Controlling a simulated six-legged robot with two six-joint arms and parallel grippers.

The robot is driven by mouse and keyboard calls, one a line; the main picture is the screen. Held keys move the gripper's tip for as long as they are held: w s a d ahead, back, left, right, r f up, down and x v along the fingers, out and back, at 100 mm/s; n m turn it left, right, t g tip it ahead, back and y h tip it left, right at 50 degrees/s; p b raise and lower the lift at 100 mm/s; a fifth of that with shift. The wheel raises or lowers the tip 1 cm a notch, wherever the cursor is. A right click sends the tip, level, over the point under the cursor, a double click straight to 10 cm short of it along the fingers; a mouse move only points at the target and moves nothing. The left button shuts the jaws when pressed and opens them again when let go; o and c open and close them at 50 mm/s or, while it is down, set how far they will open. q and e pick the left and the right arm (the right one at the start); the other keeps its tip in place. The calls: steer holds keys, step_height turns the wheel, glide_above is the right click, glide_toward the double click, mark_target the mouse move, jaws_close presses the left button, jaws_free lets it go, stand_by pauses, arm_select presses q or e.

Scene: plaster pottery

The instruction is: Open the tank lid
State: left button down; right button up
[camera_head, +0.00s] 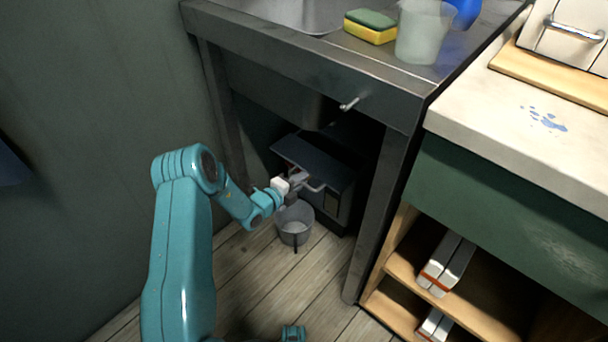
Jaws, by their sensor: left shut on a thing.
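A dark tank (340,206) stands on the floor under the sink bench. Its flat dark lid (318,160) is on top, and a light metal handle (318,188) shows at the lid's front edge. My left gripper (303,180) reaches in from the left and is shut on the handle. The jaws hide part of the handle.
A grey bucket (294,224) stands on the wooden floor just below my left gripper. The bench's metal leg (378,215) is close to the tank's right. A sponge (371,26) and a translucent cup (424,32) stand on the bench above.

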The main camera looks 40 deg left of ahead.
arm_select(q)
steer(key=c, duration=1.2)
jaws_free()
steer(key=shift+c, duration=0.2)
steer(key=p+v, duration=0.5)
steer(key=v, duration=1.1)
steer(key=shift+s+a, duration=0.15)
